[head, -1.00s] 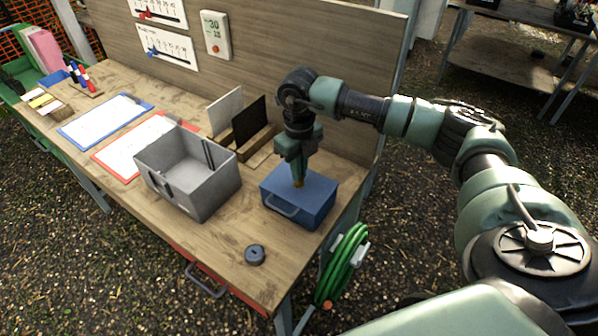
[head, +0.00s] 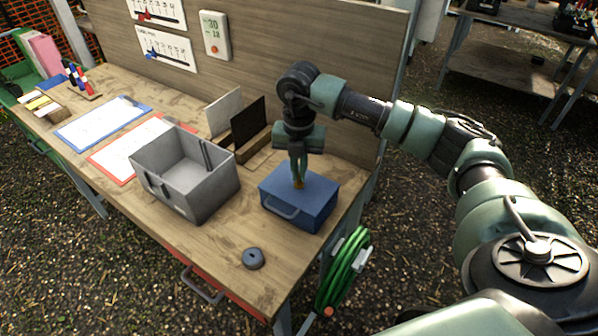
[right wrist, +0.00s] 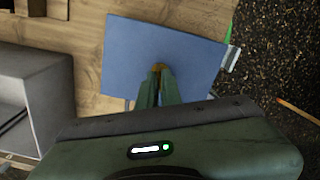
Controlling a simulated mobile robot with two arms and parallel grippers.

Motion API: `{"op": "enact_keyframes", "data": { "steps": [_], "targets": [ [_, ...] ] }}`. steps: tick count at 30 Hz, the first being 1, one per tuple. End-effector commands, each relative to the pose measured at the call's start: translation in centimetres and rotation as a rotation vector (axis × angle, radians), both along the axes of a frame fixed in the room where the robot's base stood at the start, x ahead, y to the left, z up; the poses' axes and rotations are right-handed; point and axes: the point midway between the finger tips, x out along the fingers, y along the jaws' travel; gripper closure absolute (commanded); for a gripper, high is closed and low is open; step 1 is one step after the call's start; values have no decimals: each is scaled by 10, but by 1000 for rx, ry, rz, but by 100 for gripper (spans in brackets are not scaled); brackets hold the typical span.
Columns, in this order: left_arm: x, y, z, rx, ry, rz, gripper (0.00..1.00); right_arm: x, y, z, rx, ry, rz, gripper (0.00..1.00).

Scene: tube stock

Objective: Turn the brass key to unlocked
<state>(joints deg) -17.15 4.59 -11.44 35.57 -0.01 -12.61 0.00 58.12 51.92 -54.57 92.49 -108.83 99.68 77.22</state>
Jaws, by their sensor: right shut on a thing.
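The brass key (head: 298,185) stands in the top of a blue box (head: 322,197) near the right end of the workbench. My right gripper (head: 299,178) points straight down over the box and is shut on the key. In the right wrist view the fingertips (right wrist: 159,73) meet at a small bit of brass, the key (right wrist: 158,66), on the blue lid (right wrist: 125,42). The fingers hide most of the key, so I cannot read its turned position. My left gripper is not in view.
A grey open bin (head: 216,196) stands left of the blue box. A card holder (head: 250,145) is behind, a dark ring (head: 253,258) in front. A green hose reel (head: 345,268) hangs at the bench's right end. Two clipboards lie at the left.

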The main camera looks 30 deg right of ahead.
Motion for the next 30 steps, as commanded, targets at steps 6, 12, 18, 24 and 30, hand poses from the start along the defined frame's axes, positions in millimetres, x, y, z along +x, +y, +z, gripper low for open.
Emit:
{"op": "enact_keyframes", "data": {
  "steps": [6,12,18,24,30],
  "targets": [
    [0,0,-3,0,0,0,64,1,0,1,0,-6,-181,100],
    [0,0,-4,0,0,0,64,1,0,1,0,-6,-307,100],
    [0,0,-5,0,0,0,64,1,-1,1,0,-6,-384,100],
    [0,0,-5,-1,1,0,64,1,-1,2,0,-6,-418,100],
    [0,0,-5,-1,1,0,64,1,-1,2,0,-6,-425,100]
  ]
}}
